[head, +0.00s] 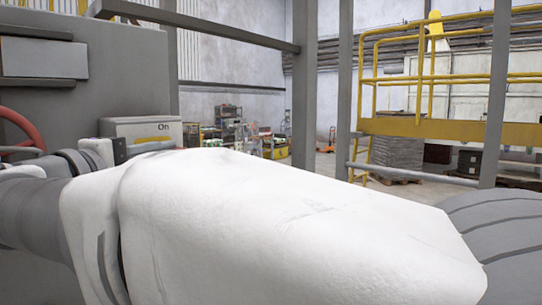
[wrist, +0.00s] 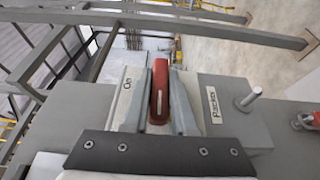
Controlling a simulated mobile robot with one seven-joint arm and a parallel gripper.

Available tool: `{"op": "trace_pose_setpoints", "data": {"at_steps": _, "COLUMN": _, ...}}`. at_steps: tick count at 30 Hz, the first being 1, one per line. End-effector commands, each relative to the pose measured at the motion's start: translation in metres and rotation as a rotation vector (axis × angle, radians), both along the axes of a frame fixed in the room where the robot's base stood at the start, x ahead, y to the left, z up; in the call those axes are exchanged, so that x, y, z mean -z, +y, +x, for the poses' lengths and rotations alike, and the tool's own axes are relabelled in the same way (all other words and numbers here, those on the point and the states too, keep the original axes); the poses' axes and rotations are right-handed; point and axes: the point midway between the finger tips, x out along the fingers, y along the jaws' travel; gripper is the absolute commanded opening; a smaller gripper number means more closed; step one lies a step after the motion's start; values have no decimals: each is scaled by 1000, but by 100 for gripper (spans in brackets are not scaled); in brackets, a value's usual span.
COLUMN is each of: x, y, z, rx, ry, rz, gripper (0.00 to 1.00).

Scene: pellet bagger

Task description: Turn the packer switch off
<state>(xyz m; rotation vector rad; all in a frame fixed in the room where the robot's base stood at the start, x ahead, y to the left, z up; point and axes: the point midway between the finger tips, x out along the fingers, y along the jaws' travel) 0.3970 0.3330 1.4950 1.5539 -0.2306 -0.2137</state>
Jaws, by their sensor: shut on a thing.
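The packer switch has a red handle (wrist: 158,90) that stands between my gripper's two grey fingers in the wrist view. My gripper (wrist: 166,95) is shut on this handle. The switch's light grey housing (wrist: 124,98) bears the word "On" on its left side, and a "Packer" label (wrist: 212,103) is on the panel to the right. In the head view the switch box (head: 125,127) shows "On" above a yellow strip. I see no "Off" marking.
A red handwheel (head: 18,130) stands left of the box in the head view. Grey frame posts (head: 304,85) and a yellow railing (head: 432,127) are beyond my arm. In the wrist view, a metal peg (wrist: 249,97) sticks out right of the label.

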Motion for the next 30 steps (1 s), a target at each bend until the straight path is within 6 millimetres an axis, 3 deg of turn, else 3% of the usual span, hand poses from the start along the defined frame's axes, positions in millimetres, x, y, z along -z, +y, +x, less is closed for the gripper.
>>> {"op": "trace_pose_setpoints", "data": {"at_steps": 5, "x": -4, "y": 3, "z": -1, "rx": -11, "ry": -8, "rz": 1, "gripper": 0}}
{"op": "trace_pose_setpoints", "data": {"at_steps": 6, "x": -4, "y": 3, "z": 0, "rx": -11, "ry": -8, "rz": 1, "gripper": 29}}
{"op": "trace_pose_setpoints", "data": {"at_steps": 11, "x": -2, "y": 3, "z": 0, "rx": -11, "ry": -5, "rz": -1, "gripper": 55}}
{"op": "trace_pose_setpoints", "data": {"at_steps": 22, "x": -1, "y": 3, "z": -5, "rx": -6, "ry": -3, "rz": 0, "gripper": 55}}
{"op": "trace_pose_setpoints", "data": {"at_steps": 26, "x": 0, "y": 9, "z": -23, "rx": -8, "ry": -3, "rz": 0, "gripper": 55}}
{"op": "trace_pose_setpoints", "data": {"at_steps": 30, "x": 1, "y": 18, "z": -54, "rx": -10, "ry": -3, "rz": 0, "gripper": 55}}
